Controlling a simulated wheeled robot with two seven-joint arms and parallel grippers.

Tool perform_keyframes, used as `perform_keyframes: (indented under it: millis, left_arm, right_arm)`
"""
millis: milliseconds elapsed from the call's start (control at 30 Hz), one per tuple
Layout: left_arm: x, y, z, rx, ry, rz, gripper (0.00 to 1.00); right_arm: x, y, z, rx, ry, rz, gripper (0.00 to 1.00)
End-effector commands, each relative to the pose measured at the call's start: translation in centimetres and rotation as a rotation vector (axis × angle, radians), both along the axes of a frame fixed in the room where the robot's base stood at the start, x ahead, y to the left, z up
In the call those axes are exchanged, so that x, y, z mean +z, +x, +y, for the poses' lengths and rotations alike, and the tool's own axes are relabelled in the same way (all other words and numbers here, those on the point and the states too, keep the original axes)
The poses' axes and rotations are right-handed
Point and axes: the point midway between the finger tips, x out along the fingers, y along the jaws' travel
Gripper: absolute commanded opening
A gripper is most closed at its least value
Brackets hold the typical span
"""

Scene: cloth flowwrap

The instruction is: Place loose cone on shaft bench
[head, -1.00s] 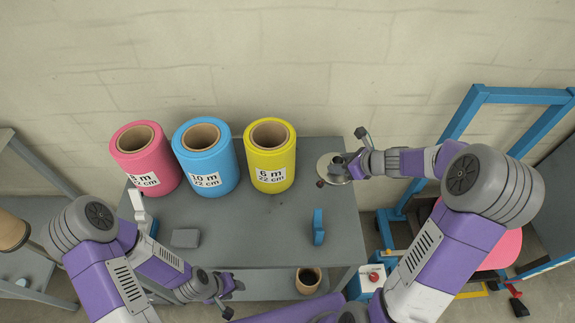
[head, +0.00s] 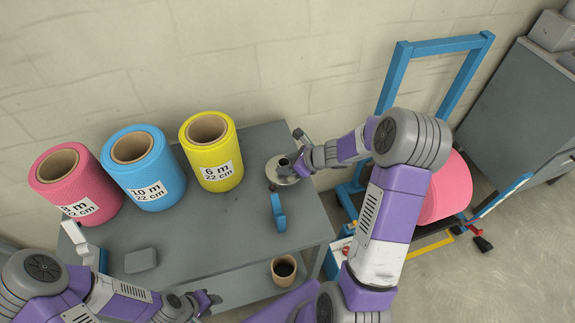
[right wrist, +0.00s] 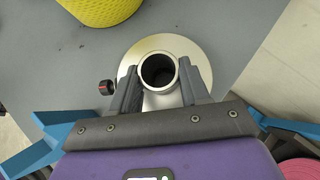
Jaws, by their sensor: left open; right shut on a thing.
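The loose cone (right wrist: 194,48) is a shiny metal disc with a short hollow tube. In the head view the cone (head: 273,175) is at the right end of the grey bench (head: 205,235). My right gripper (head: 296,168) is shut on its tube; in the right wrist view the fingers of that gripper (right wrist: 158,88) press on both sides of the tube. I cannot tell whether the disc touches the bench top. My left gripper (head: 207,301) is open and empty near the bench's front edge, low in the head view. I cannot tell which surface is the shaft bench.
Pink (head: 75,185), blue (head: 145,170) and yellow (head: 212,150) rolls stand along the back of the bench. A blue clip-like piece (head: 279,213) and a grey block (head: 141,261) lie on it. A blue frame (head: 390,95) with a pink roll (head: 447,190) stands right; a grey cabinet (head: 515,110) is behind.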

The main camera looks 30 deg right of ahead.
Motion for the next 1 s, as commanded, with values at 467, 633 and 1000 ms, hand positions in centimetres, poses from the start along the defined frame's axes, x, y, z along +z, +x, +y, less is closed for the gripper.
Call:
perform_keyframes:
  millis: [467, 633, 1000]
  left_arm:
    - [-0.3, 0.0, 0.0, 0.000, 0.000, 0.000, 0.43]
    - [-0.2, 0.0, 0.0, 0.000, 0.000, 0.000, 0.43]
    - [2.2, 0.0, 0.0, 0.000, 0.000, 0.000, 0.43]
  right_arm:
    - [-0.3, 0.0, 0.0, 0.000, 0.000, 0.000, 0.71]
    - [-0.2, 0.0, 0.0, 0.000, 0.000, 0.000, 0.71]
    - [4.0, -3.2, -2.1, -0.003, -0.002, -0.001, 0.71]
